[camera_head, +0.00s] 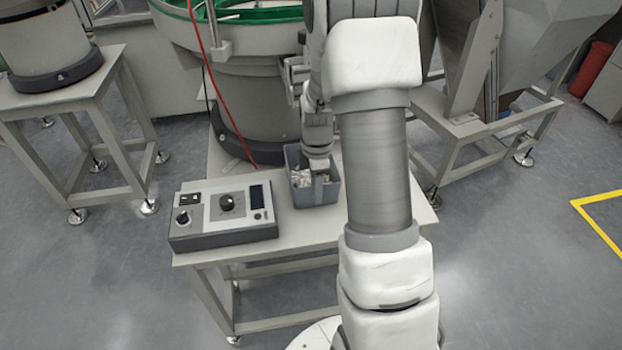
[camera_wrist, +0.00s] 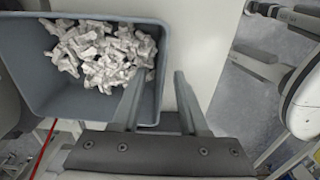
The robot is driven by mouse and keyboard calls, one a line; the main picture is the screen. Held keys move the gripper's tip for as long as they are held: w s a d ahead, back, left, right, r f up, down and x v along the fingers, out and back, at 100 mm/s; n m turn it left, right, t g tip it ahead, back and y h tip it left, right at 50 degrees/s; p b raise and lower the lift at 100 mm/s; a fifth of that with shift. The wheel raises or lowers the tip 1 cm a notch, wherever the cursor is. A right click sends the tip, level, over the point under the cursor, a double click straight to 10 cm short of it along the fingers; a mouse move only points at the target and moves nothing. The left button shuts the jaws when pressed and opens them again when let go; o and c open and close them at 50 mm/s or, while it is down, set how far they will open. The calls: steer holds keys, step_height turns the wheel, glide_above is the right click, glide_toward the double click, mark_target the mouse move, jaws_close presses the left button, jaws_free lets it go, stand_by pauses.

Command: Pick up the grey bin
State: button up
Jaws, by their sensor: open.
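The grey bin (camera_head: 316,195) is an open box on the light table, right of a control box. It also shows at the upper left of the wrist view (camera_wrist: 60,108), with a heap of small pale metal parts (camera_wrist: 100,55) inside. My gripper (camera_head: 319,163) is at the bin from above, partly hidden by my arm in the head view. In the wrist view my gripper (camera_wrist: 159,76) is open. Its left finger overlaps the bin's inside and its right finger is outside, with the bin's right wall between them. I cannot tell whether either finger touches the wall.
The control box (camera_head: 224,213) with knobs stands close left of the bin on the table (camera_head: 200,258). A large round feeder (camera_head: 250,95) with a green rim stands behind. A red cable (camera_head: 215,85) hangs beside it. A grey hopper frame (camera_head: 490,130) is at the right.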

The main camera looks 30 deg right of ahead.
mark_target(317, 208)
steer(key=f, duration=0.2)
steer(key=f+b, duration=0.1)
steer(key=f, duration=0.1)
steer(key=shift+d, duration=0.2)
steer(key=shift+r, duration=0.1)
jaws_close()
steer(key=shift+s, duration=0.15)
stand_by(0.8)
